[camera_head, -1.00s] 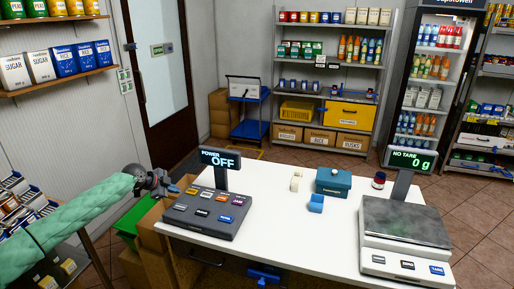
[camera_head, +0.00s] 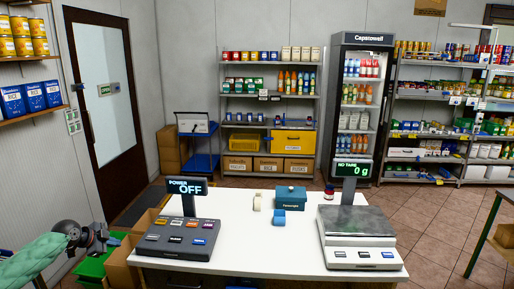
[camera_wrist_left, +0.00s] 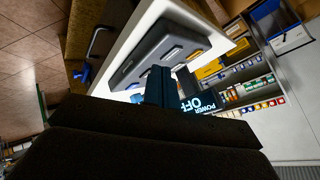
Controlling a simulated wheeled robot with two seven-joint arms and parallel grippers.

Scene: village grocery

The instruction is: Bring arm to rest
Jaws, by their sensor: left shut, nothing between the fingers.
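My left gripper (camera_head: 112,240) is at the lower left of the head view, at the end of my green-sleeved arm. It is shut and empty, just left of the white counter (camera_head: 240,221) and apart from it. In the left wrist view its dark fingers (camera_wrist_left: 158,86) show close together, with the grey register keypad (camera_wrist_left: 160,56) beyond them. The register keypad (camera_head: 178,239) stands on the counter's left end, and its display (camera_head: 187,187) reads "POWER OFF". My right gripper is not in view.
A scale (camera_head: 357,226) stands on the counter's right end, its display (camera_head: 353,170) reading 0 g. Cardboard boxes (camera_head: 121,268) and a green crate (camera_head: 92,263) lie below my gripper.

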